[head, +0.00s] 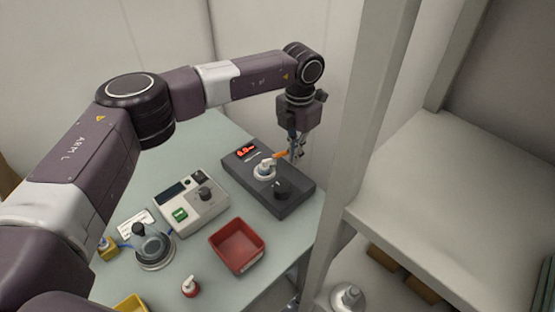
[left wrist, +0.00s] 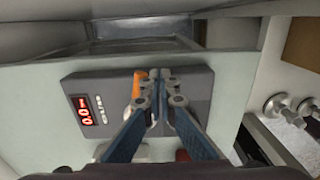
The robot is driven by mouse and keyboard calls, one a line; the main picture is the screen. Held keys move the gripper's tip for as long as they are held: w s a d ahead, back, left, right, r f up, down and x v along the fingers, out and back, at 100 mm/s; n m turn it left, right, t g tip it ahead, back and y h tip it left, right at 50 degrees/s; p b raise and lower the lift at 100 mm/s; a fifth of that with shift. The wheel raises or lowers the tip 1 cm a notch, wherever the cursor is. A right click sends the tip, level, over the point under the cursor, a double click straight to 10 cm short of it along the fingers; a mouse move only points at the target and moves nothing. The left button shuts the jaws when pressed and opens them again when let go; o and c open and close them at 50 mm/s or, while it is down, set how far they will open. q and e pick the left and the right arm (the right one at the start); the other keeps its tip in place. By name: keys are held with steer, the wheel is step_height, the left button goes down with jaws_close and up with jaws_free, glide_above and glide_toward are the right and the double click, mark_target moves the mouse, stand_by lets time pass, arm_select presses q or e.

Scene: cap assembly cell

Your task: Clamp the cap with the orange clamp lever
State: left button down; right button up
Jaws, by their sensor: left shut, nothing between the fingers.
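The orange clamp lever (head: 281,154) is on a dark grey fixture box (head: 300,195), beside a white round part (head: 265,171). I cannot tell whether that part is the cap or its seat. My left gripper (head: 297,156) points down at the box's far edge, just right of the lever, and is shut with nothing in it. In the left wrist view the shut fingertips (left wrist: 161,76) are close beside the orange lever (left wrist: 139,84); I cannot tell whether they touch. The fingers partly hide the white part there. My right gripper is not in view.
The box has a red lit display (head: 246,151) and a black knob (head: 282,188). A beige control unit (head: 214,214), a red tray (head: 237,263) and a small red and white bottle (head: 190,288) stand nearby on the table. A grey shelf post (head: 350,150) rises close on the right.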

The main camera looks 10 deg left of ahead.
arm_select(q)
steer(key=shift+w, duration=0.15)
steer(key=shift+w+a+b, duration=0.2)
steer(key=shift+w+b, duration=0.15)
steer(key=shift+w, duration=0.2)
step_height(320, 180, up, 8)
steer(key=p, duration=0.4)
stand_by(0.8)
stand_by(0.4)
